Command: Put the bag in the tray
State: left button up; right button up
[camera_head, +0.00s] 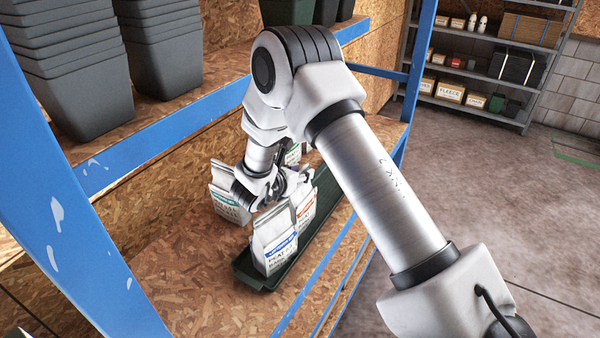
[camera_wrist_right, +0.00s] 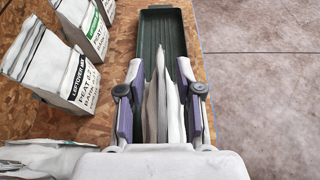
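The long dark green tray (camera_head: 246,272) lies on the wooden shelf; its far part is bare in the wrist view (camera_wrist_right: 163,22). A white bag with a blue label (camera_head: 274,244) and one with a red label (camera_head: 306,207) stand upright in the tray. My right gripper (camera_head: 272,190) is above them, partly hidden by its own wrist. In the wrist view, its purple-padded fingers (camera_wrist_right: 160,112) are spread on either side of pale bag tops (camera_wrist_right: 162,108), with a gap at the left pad. A green-label bag (camera_head: 228,205) stands outside the tray. My left gripper is not seen.
In the wrist view, a black-label bag (camera_wrist_right: 57,72) and a green-label bag (camera_wrist_right: 90,28) stand left of the tray. Blue shelf posts (camera_head: 60,180) and a front rail (camera_head: 325,285) border the shelf. Stacked grey pots (camera_head: 70,75) are above. The near board is clear.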

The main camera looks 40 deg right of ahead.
jog(key=shift+r+p, duration=0.7)
jog(key=shift+p, duration=0.3)
jog(key=shift+a+r+p, duration=0.2)
jog(key=shift+a+p, duration=0.05)
jog(key=shift+p, duration=0.05)
jog(key=shift+f+b+v, duration=0.25)
jog(key=shift+b+v, duration=0.2)
jog(key=shift+v, duration=0.65)
jog(key=v, duration=0.9)
jog(key=shift+s+p, duration=0.2)
jog(key=shift+p, duration=0.1)
